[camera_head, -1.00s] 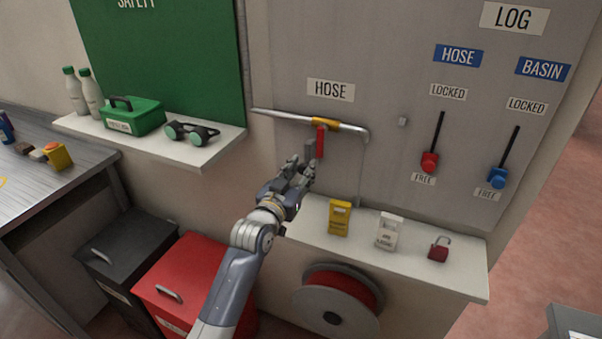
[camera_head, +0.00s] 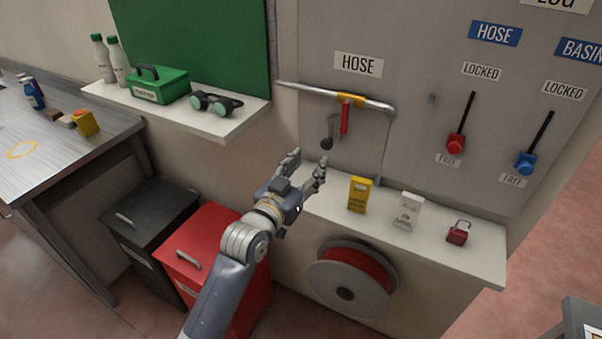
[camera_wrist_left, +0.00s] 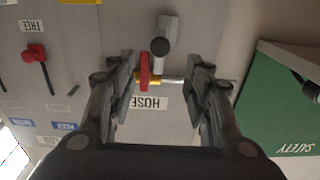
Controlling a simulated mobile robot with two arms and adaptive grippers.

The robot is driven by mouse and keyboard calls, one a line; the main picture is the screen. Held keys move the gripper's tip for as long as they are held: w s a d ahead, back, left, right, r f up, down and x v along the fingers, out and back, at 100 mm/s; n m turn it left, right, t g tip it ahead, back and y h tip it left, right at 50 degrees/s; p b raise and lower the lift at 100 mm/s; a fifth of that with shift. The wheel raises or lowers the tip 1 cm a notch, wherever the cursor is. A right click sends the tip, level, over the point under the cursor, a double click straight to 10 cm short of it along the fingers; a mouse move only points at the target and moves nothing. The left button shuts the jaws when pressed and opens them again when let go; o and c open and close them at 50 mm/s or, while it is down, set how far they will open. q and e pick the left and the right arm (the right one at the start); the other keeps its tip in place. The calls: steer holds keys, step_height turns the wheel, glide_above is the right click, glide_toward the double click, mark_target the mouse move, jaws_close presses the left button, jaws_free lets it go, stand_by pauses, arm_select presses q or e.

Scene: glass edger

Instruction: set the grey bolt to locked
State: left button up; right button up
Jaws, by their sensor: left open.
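A grey bar with a dark round end (camera_head: 328,132), which looks like the grey bolt, is on the grey panel below the HOSE label, just left of a red handle (camera_head: 345,118). In the left wrist view, which is upside down, the bar (camera_wrist_left: 163,32) shows with its dark end towards the camera. No LOCKED or FREE label is seen beside it. My left gripper (camera_head: 305,168) is open and empty, below and in front of the bar, apart from it. In the wrist view its fingers (camera_wrist_left: 165,72) are spread wide. My right gripper is not seen.
A pipe (camera_head: 300,89) with a yellow part crosses the panel above. A shelf below holds a yellow box (camera_head: 360,195), a white box (camera_head: 407,211) and a red padlock (camera_head: 458,232). Red (camera_head: 456,144) and blue (camera_head: 526,162) sliders are at right, both by FREE. Goggles (camera_head: 215,103) lie left.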

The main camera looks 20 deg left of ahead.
arm_select(q)
steer(key=shift+s+a, duration=0.15)
steer(key=shift+s, duration=0.55)
steer(key=shift+s+a, duration=0.15)
steer(key=shift+s, duration=0.55)
